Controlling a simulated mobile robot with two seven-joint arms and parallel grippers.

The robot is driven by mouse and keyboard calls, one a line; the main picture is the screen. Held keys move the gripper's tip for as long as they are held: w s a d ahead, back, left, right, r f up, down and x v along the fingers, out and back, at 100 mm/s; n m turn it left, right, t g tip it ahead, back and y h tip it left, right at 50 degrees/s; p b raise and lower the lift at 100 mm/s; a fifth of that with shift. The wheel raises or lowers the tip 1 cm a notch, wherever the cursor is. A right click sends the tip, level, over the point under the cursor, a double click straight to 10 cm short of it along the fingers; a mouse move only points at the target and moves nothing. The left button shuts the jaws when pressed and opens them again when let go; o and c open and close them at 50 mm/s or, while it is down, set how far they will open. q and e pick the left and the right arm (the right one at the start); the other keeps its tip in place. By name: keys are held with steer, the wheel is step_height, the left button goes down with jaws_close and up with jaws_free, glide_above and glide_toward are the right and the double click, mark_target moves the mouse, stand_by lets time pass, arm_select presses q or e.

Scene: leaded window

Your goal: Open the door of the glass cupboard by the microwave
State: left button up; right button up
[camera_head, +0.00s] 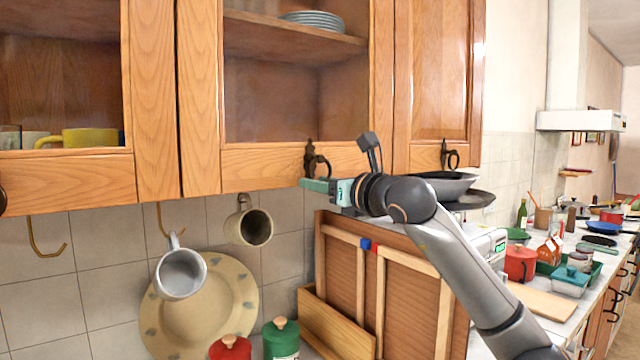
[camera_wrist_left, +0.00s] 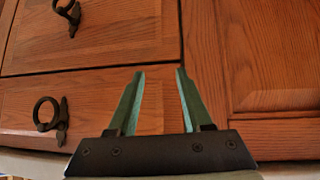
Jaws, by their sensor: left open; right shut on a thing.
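The glass cupboard door (camera_head: 290,162) has a wooden frame, and plates show on a shelf behind it. It looks closed. My right gripper (camera_head: 308,184) reaches in from the right and is shut at the lower end of this handle; the exact grip is too small to see. My left gripper (camera_wrist_left: 156,75) shows only in the left wrist view. It is open and empty in front of wooden drawer fronts (camera_wrist_left: 100,95). The likely microwave (camera_head: 499,245), with a green display, is mostly hidden behind my right arm.
Another glass door (camera_head: 70,180) is at left and a solid door (camera_head: 440,75) at right. Mugs (camera_head: 181,273) hang from hooks below. Dark drawer handles (camera_wrist_left: 48,118) are near my left gripper.

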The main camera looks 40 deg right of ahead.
jaws_close()
stand_by(0.8)
